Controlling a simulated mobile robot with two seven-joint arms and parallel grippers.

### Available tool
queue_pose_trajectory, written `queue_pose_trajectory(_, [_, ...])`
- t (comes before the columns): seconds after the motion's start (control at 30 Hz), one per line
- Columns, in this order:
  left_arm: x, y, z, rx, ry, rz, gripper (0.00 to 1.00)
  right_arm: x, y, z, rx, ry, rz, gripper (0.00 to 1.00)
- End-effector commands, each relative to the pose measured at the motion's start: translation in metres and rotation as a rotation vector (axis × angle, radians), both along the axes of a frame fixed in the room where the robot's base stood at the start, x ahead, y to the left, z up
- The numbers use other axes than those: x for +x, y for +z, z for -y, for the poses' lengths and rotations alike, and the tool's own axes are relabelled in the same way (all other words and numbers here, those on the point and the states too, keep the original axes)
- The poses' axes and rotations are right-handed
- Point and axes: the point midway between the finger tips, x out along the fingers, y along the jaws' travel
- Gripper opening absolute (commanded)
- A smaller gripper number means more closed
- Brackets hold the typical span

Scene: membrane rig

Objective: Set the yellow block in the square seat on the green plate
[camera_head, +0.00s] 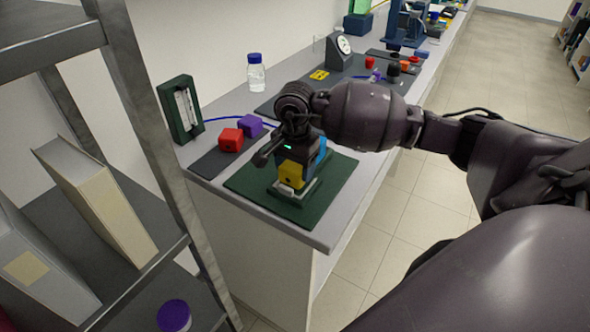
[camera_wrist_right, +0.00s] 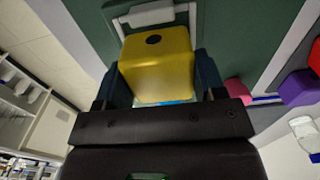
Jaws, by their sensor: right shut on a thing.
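The yellow block (camera_head: 291,173) is held by my right gripper (camera_head: 299,163), over the dark green plate (camera_head: 338,178) at the near end of the bench. In the right wrist view the yellow block (camera_wrist_right: 157,75) sits between the two dark fingers (camera_wrist_right: 160,88), with a dark round spot on one face. The pale grey square seat (camera_head: 298,197) shows just below the block; its rim also shows in the right wrist view (camera_wrist_right: 150,14), partly hidden by the block. I cannot tell whether the block touches the seat. My left gripper is not in view.
A red block (camera_head: 230,139) and a purple block (camera_head: 250,126) stand on a dark mat left of the plate. A blue-capped bottle (camera_head: 256,73) and a dial gauge (camera_head: 340,50) stand farther back. A metal shelf rack (camera_head: 150,120) rises at the left.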

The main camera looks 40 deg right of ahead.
Motion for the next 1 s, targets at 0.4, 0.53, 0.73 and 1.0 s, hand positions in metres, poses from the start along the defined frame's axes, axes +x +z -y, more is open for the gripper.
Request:
queue_pose_trajectory(0.4, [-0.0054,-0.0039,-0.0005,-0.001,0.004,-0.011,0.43,0.0001,-0.0137,0.0003,-0.001,0.001,0.000,0.30])
queue_pose_trajectory(0.53, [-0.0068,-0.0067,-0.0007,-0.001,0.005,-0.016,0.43,-0.0001,-0.0158,0.0002,-0.001,0.000,-0.001,0.68])
queue_pose_trajectory(0.73, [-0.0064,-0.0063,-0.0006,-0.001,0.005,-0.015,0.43,-0.0001,-0.0151,0.0002,-0.001,0.000,0.000,0.89])
queue_pose_trajectory(1.0, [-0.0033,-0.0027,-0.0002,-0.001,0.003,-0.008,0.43,-0.0001,-0.0129,0.0000,-0.001,0.000,0.000,0.89])
